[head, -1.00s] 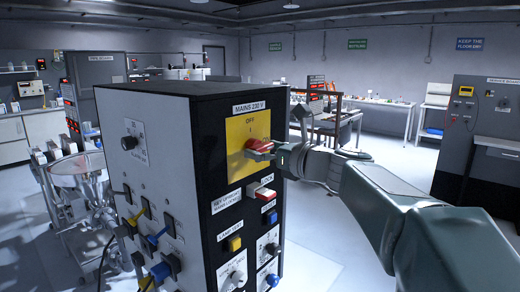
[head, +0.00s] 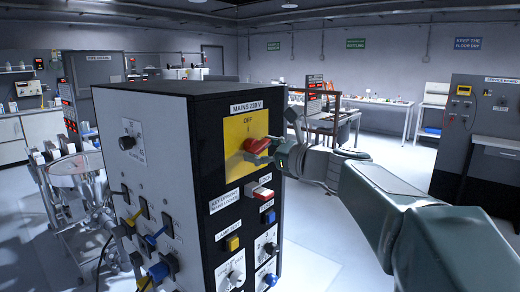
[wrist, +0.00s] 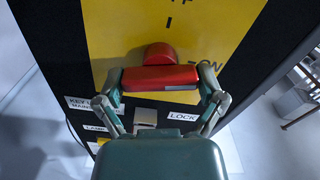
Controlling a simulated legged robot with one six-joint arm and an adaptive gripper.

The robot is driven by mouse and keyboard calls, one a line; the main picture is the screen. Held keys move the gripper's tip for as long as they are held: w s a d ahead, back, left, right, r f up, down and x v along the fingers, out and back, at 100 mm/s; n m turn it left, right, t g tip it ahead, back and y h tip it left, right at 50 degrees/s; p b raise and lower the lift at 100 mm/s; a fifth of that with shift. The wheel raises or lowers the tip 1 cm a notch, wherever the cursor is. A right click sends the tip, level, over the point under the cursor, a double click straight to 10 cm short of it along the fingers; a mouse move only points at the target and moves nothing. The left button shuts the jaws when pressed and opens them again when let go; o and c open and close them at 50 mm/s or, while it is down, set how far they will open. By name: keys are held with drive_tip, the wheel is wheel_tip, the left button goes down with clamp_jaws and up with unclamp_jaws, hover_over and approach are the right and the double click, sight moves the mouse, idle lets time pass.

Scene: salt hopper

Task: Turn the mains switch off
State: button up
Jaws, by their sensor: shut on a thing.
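The mains switch is a red rotary handle (head: 257,145) on a yellow plate (head: 236,164) on the dark front of a cabinet, under a "MAINS 230 V" label. "OFF" is above the handle. In the wrist view, the red handle (wrist: 160,78) lies nearly level across the picture, with "ON" to its right. My gripper (head: 268,154) is at the handle from the right. In the wrist view, my gripper (wrist: 158,84) is shut on the handle, one finger at each end of the bar. Fingers partly hide the handle in the head view.
A key-lock unit (head: 260,193) and several knobs and buttons sit just below the plate. Cables (head: 158,239) plug into the cabinet's pale left side. A metal hopper (head: 72,175) stands at left. Open floor (head: 325,250) lies to the right of the cabinet.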

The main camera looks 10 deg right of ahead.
drive_tip(key=n, duration=0.7)
drive_tip(key=shift+f, duration=0.1)
drive_tip(key=n, duration=0.4)
drive_tip(key=shift+f+n, duration=0.15)
drive_tip(key=shift+n, duration=1.75)
drive_tip(key=o, duration=0.8)
drive_tip(key=v, duration=1.2)
drive_tip(key=shift+a, duration=0.1)
